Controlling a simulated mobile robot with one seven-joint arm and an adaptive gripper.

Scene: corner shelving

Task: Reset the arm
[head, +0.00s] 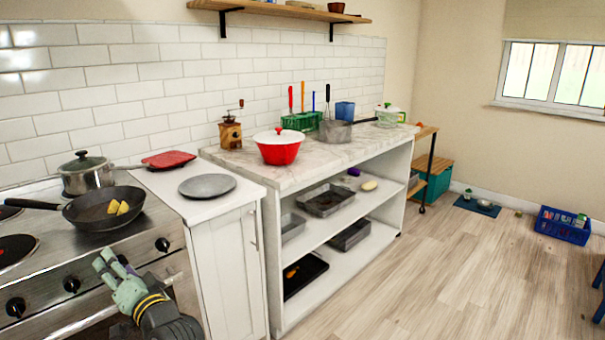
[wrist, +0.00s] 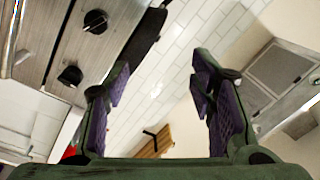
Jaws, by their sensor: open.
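My gripper (head: 116,268) is at the lower left in the head view, in front of the stove's knob panel. Its green fingers with purple pads point up and to the left. In the wrist view my gripper (wrist: 155,95) has its two fingers spread wide apart with nothing between them. White wall tiles (wrist: 165,60) show behind the gap. The gripper is open and holds nothing.
A frying pan (head: 84,213) with yellow pieces (head: 118,207) and a lidded pot (head: 86,176) stand on the stove. A grey plate (head: 207,185) lies on the white cabinet. A red pot (head: 278,150) stands on the counter. The wooden floor (head: 430,275) at right is mostly clear.

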